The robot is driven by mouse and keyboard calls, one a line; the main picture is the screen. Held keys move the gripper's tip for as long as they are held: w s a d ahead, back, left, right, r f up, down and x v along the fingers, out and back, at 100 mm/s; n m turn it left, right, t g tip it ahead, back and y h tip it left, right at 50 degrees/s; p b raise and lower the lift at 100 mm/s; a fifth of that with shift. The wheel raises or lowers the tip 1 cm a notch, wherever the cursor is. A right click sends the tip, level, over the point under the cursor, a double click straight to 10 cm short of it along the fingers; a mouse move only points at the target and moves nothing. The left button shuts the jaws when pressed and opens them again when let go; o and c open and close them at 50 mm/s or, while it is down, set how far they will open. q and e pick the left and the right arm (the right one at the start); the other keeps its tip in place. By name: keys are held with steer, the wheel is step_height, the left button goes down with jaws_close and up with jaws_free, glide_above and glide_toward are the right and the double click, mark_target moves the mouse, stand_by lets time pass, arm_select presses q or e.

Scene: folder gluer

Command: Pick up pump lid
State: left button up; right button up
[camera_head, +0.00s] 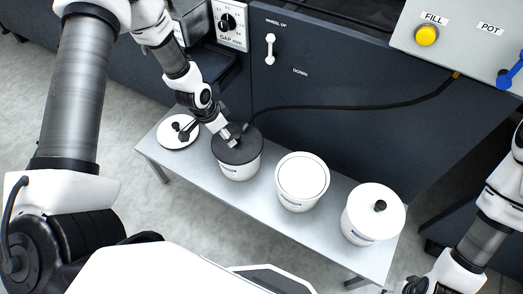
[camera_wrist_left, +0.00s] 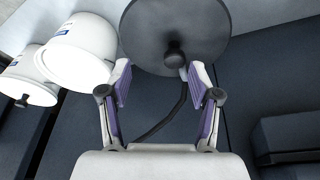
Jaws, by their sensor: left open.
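The pump lid (camera_head: 225,155) is a black disc on top of a white pot, with a black hose running from it. In the left wrist view the disc (camera_wrist_left: 150,35) fills the top middle, and its round black knob (camera_wrist_left: 175,55) stands out towards me. My left gripper (camera_head: 236,138) is over this lid. In the left wrist view its two purple-padded fingers (camera_wrist_left: 161,80) are open, with the knob between and just beyond the tips. I see no contact with the knob. My right arm shows at the lower right, but its fingertips are out of frame.
A white lid (camera_head: 168,137) with a black knob lies at the table's left end. A white-topped pot (camera_head: 302,177) and a white pot with a black-knobbed lid (camera_head: 367,208) stand to the right. The hose (camera_head: 340,106) crosses to the dark machine (camera_head: 330,70) behind.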

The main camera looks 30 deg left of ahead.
mark_target(236, 135)
arm_select(q)
steer(key=shift+n+t, duration=0.3)
steer(key=shift+t, duration=0.4)
steer(key=w+b, duration=0.1)
steer(key=b, duration=0.1)
steer(key=w+f+b, duration=0.1)
steer(key=w, duration=0.1)
steer(key=w+f+b, duration=0.1)
steer(key=b, duration=0.1)
steer(key=shift+w+a+f+b, duration=0.15)
steer(key=shift+a+f+b, duration=0.1)
steer(key=shift+b, duration=0.1)
steer(key=b+x, duration=0.1)
steer(key=x, duration=0.1)
steer(key=s+b+x, duration=0.1)
steer(key=x, duration=0.1)
steer(key=shift+w+d+f+b, duration=0.15)
steer(key=shift+f+b, duration=0.15)
steer(key=shift+f, duration=0.15)
steer(key=shift+w+d+f, duration=0.1)
steer(key=shift+w+f, duration=0.05)
steer(key=shift+f, duration=0.05)
steer(key=shift+r, duration=0.15)
arm_select(e)
step_height(236, 135, down, 10)
steer(key=shift+w+d+r, duration=0.15)
steer(key=shift+d+r, duration=0.05)
steer(key=shift+d, duration=0.15)
arm_select(q)
jaws_close()
